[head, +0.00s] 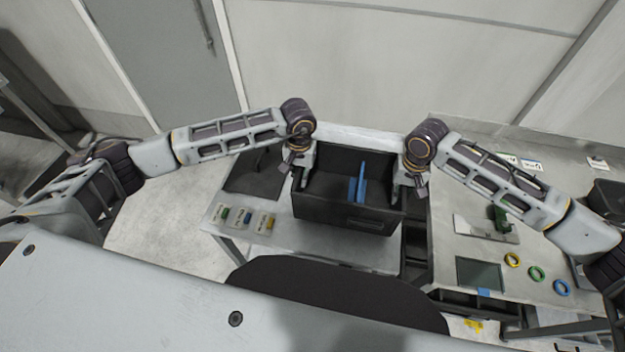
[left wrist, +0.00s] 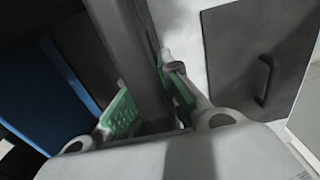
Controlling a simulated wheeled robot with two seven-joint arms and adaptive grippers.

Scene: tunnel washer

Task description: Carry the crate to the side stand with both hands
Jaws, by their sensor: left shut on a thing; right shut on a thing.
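The dark grey open crate (head: 335,213) is in the middle of the head view, between my two grippers, over the light table (head: 310,244). It looks level; whether it touches the tabletop I cannot tell. A blue upright item (head: 357,185) stands inside it. My left gripper (head: 299,168) is shut on the crate's left wall. In the left wrist view, green finger pads of the left gripper (left wrist: 150,105) lie either side of the dark crate wall (left wrist: 128,55). My right gripper (head: 412,181) is shut on the right wall, its fingertips partly hidden. Which surface is the side stand is unclear.
A dark panel with a handle (head: 255,174) lies left of the crate, with several coloured cards (head: 243,217) in front. The right table (head: 445,235) holds a green device (head: 499,219), a dark green plate (head: 479,273) and yellow, green and blue rings (head: 537,273). Floor shows at left.

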